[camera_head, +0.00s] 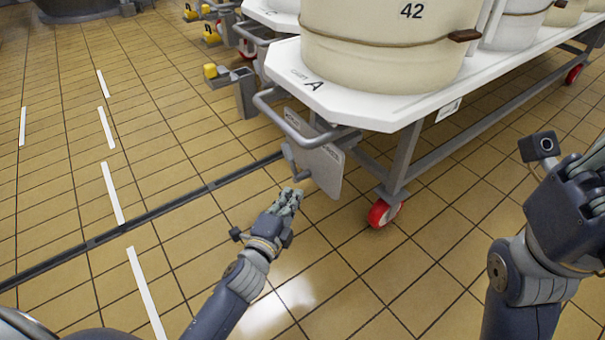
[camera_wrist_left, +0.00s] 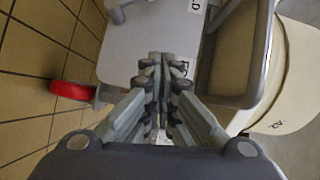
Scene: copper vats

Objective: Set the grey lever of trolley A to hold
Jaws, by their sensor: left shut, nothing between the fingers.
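Trolley A (camera_head: 375,108) has a white top marked with an A and carries a cream vat (camera_head: 385,45) numbered 42. Below its front handle hangs a grey plate (camera_head: 325,172), which also shows in the left wrist view (camera_wrist_left: 125,45). The grey lever (camera_head: 290,158) sits at the plate's left side in the head view. My left gripper (camera_head: 292,194) is shut and empty, just below the lever; contact is not clear. My right gripper (camera_head: 590,185) is partly cut off at the right edge.
The trolley's grey handle (camera_head: 268,105) sticks out above the plate. A red wheel (camera_head: 383,212) stands under the near corner. Posts with yellow heads (camera_head: 210,71) stand further back. A dark floor channel (camera_head: 150,213) crosses the tiles. The floor at left is clear.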

